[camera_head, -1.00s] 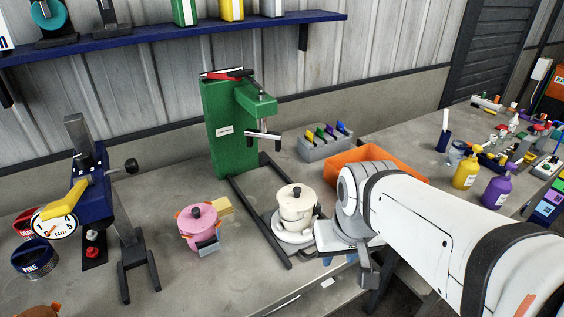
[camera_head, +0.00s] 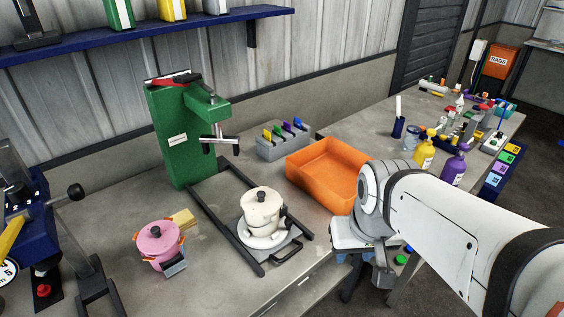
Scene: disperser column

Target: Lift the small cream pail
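The small cream pail (camera_head: 263,211) has a lid with a black knob and a dark handle on its right side. It stands upright on a round white plate (camera_head: 262,242) within the dark base frame of the green disperser column (camera_head: 178,135). My gripper (camera_head: 383,276) is to the right of the pail, clear of it, by the table's front edge. My arm's end is seen from behind, and its fingertips are not clear. I cannot tell whether they are open or shut.
A pink pot (camera_head: 160,244) with orange handles stands left of the frame. An orange bin (camera_head: 325,172) is behind my arm's end, and a grey rack (camera_head: 284,146) with coloured pieces is farther back. A navy press (camera_head: 40,225) is at the far left.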

